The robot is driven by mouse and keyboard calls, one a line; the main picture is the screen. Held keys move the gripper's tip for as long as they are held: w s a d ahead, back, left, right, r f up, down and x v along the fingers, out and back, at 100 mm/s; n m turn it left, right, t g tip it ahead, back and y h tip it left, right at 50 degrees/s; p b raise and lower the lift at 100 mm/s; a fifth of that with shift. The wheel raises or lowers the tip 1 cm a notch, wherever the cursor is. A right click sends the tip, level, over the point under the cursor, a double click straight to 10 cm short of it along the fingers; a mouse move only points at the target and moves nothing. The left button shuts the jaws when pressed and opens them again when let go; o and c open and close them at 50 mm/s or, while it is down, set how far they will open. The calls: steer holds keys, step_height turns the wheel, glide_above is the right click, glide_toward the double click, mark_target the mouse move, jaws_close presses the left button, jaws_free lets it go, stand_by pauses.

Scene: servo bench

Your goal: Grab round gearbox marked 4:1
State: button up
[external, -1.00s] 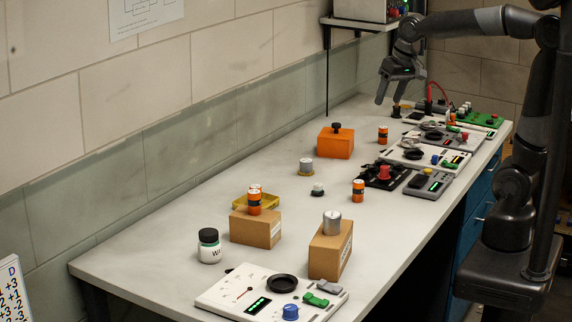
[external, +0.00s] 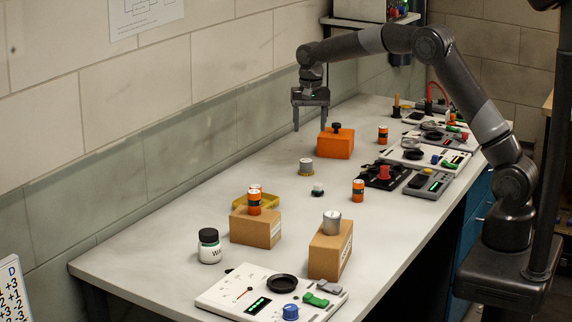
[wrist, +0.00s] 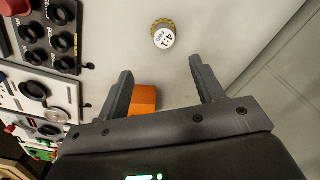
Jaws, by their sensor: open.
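The round gearbox (external: 306,167), a short silver cylinder with a white top and gold base, stands upright on the bench in the external view. In the wrist view the gearbox (wrist: 163,37) shows its white top marked "4:1" with smaller text below. My gripper (external: 311,118) is above the back part of the bench, fingers pointing down, near the orange box. In the wrist view my gripper (wrist: 160,68) is open and empty, with the gearbox beyond the fingertips and apart from them.
An orange box (external: 336,146) with a black knob stands just behind the gearbox; part of it (wrist: 143,97) shows between my fingers. A silver cylinder (external: 332,222) sits on a cardboard box. Orange-black cylinders (external: 358,190) and control panels line the right side.

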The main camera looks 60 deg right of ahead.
steer(key=w+f, duration=0.1)
steer(key=f, duration=0.1)
glide_above(306, 160)
steer(key=f, duration=0.5)
steer(key=shift+w+d, duration=0.15)
steer(key=shift+d, duration=0.1)
steer(key=shift+s+a+f, duration=0.1)
steer(key=shift+a+f, duration=0.1)
steer(key=shift+f, duration=1.2)
steer(key=shift+s+a+f, duration=0.1)
steer(key=shift+a+f, duration=0.05)
steer(key=shift+f, duration=1.2)
steer(key=shift+c, duration=0.2)
steer(key=c, duration=1.1)
